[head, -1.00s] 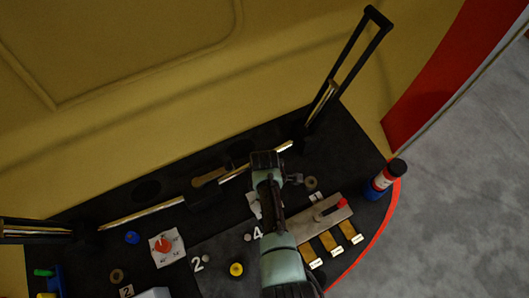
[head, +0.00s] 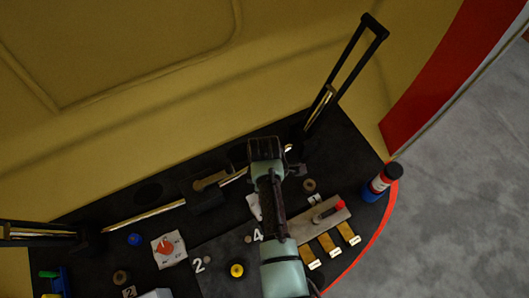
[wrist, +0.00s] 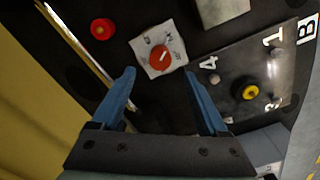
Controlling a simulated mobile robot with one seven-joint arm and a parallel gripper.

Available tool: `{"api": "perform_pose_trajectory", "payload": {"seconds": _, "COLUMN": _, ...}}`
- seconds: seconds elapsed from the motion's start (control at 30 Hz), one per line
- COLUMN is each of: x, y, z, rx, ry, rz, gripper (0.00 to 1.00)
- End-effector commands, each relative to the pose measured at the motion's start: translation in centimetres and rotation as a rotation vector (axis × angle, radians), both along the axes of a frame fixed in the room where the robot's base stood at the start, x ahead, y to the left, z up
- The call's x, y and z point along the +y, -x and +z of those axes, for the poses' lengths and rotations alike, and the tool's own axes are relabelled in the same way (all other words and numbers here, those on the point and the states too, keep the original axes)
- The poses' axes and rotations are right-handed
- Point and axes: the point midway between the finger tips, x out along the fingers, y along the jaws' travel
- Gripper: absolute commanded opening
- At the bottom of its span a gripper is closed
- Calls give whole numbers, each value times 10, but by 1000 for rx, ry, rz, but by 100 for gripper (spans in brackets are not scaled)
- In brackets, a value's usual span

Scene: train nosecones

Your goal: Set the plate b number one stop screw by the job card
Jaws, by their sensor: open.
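Plate B is the dark grey plate (wrist: 235,55) at the right of the wrist view, marked B at its far end. A small stud (wrist: 275,53) sits near its number 1. Another grey stud (wrist: 214,79) sits by number 4, and a yellow knob (wrist: 250,92) stands in the middle. My gripper (wrist: 159,74) is open and empty, left of the plate. In the head view it (head: 265,150) hangs near the wall-side rail. I cannot make out a job card.
A white card with a red dial (wrist: 160,57) lies between rail and plate. A red knob (wrist: 101,29) is beyond it. A brass rail (head: 145,216) runs along the wall side.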

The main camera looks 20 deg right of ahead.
Motion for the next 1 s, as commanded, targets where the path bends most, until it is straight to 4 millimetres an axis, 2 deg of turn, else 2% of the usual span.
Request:
{"api": "perform_pose_trajectory", "payload": {"seconds": 0.1, "x": 0, "y": 0, "z": 23, "rx": -2, "ry": 1, "rz": 0, "gripper": 77}}
{"api": "perform_pose_trajectory", "payload": {"seconds": 0.33, "x": 0, "y": 0, "z": 46, "rx": 0, "ry": 0, "rz": 0, "gripper": 77}}
{"api": "perform_pose_trajectory", "payload": {"seconds": 1.0, "x": 0, "y": 0, "z": 49, "rx": 1, "ry": 0, "rz": 0, "gripper": 77}}
